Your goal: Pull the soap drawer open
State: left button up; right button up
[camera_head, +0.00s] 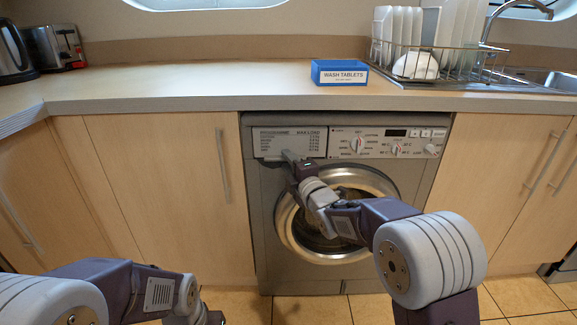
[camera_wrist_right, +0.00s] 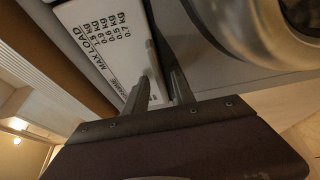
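The soap drawer (camera_head: 289,142) is the grey panel printed "PROGRAMME MAX LOAD" at the upper left of the washing machine (camera_head: 262,215). It looks flush with the machine's front. My right gripper (camera_head: 290,157) is at the drawer's lower edge. In the right wrist view the drawer's printed front (camera_wrist_right: 108,42) is close ahead of the gripper (camera_wrist_right: 160,82). Its two fingers stand apart, one over the drawer front and one beyond its lower edge; whether they touch it is unclear. My left gripper (camera_head: 213,318) is low at the bottom edge, partly cut off, its fingers unclear.
The round door (camera_head: 365,180) lies just below my right gripper. The control dials (camera_head: 358,144) are right of the drawer. A blue wash tablets box (camera_head: 340,73) sits on the counter (camera_head: 200,80) above. Wooden cupboards (camera_head: 165,190) flank the machine.

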grip_shut()
dwell(1.4)
